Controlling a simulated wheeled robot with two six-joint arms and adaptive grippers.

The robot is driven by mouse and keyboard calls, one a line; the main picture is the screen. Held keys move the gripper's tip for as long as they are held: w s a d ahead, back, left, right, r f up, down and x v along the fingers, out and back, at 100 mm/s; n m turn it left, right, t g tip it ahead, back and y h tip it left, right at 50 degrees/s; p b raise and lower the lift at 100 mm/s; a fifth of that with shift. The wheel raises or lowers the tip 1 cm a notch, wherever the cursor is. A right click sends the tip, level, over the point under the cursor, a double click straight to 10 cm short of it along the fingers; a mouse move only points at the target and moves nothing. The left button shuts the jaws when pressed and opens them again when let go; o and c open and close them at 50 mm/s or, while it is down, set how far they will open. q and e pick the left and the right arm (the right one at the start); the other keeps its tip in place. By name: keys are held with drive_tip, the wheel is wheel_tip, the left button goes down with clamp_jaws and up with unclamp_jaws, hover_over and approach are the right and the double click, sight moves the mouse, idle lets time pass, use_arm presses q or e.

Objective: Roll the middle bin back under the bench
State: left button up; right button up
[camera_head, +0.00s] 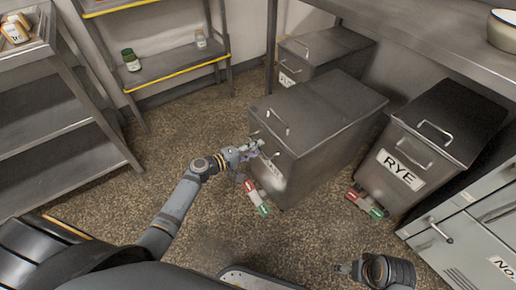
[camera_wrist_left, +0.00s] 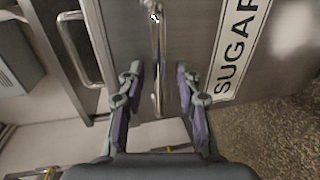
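The middle bin (camera_head: 325,115) is a grey metal box with a lid, standing out in front of the bench between two other bins. Its front label reads SUGAR in the left wrist view (camera_wrist_left: 238,45). A lid handle (camera_wrist_left: 80,48) and a front bar handle (camera_wrist_left: 158,60) show there. My left gripper (camera_head: 248,152) is at the bin's front face. In the left wrist view its two fingers (camera_wrist_left: 158,100) stand apart, with the front bar handle between them; contact is not clear. My right gripper (camera_head: 345,268) is low at the right, away from the bin; its opening is unclear.
The bench (camera_head: 430,35) stands above the bins. A rear bin (camera_head: 322,47) and the RYE bin (camera_head: 450,120) flank the middle one. Red-and-green pedals (camera_head: 258,200) sit at the floor. A grey cabinet (camera_head: 465,235) is at the right, shelves (camera_head: 175,65) at the left. Open floor (camera_head: 120,195) lies left.

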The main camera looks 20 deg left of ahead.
use_arm(q)
drive_tip(key=shift+w+d+f, duration=0.1)
drive_tip(key=shift+w+d, duration=0.3)
drive_tip(key=shift+w, duration=0.1)
clamp_jaws()
